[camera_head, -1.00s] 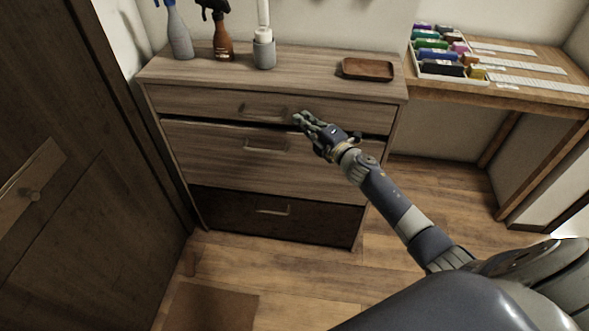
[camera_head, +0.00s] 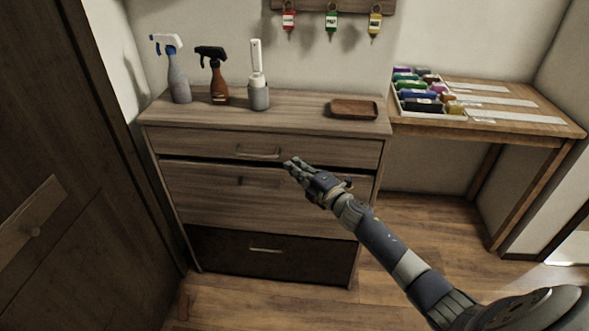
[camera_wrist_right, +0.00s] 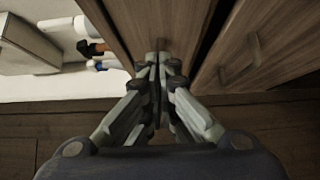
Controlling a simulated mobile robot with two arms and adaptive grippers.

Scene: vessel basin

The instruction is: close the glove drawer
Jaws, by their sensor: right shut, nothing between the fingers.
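A wooden chest has three drawers. The top drawer (camera_head: 210,147) looks nearly flush. The middle drawer (camera_head: 205,205) stands slightly out, with a dark gap along its upper edge; its handle also shows in the right wrist view (camera_wrist_right: 240,60). The dark bottom drawer (camera_head: 220,250) looks shut. No label shows which one is the glove drawer, and no drawer contents are visible. My right gripper (camera_head: 289,163) is shut and empty, in front of the chest near the line between top and middle drawers. In the right wrist view its closed fingertips (camera_wrist_right: 158,62) are close to the top drawer's front; contact is unclear. My left gripper is out of view.
Spray bottles (camera_head: 178,82) (camera_head: 217,85), a white-handled brush in a holder (camera_head: 259,95) and a brown tray (camera_head: 354,108) stand on the chest. A desk (camera_head: 500,118) is at right, a dark door (camera_head: 60,130) at left. Floor in front is clear.

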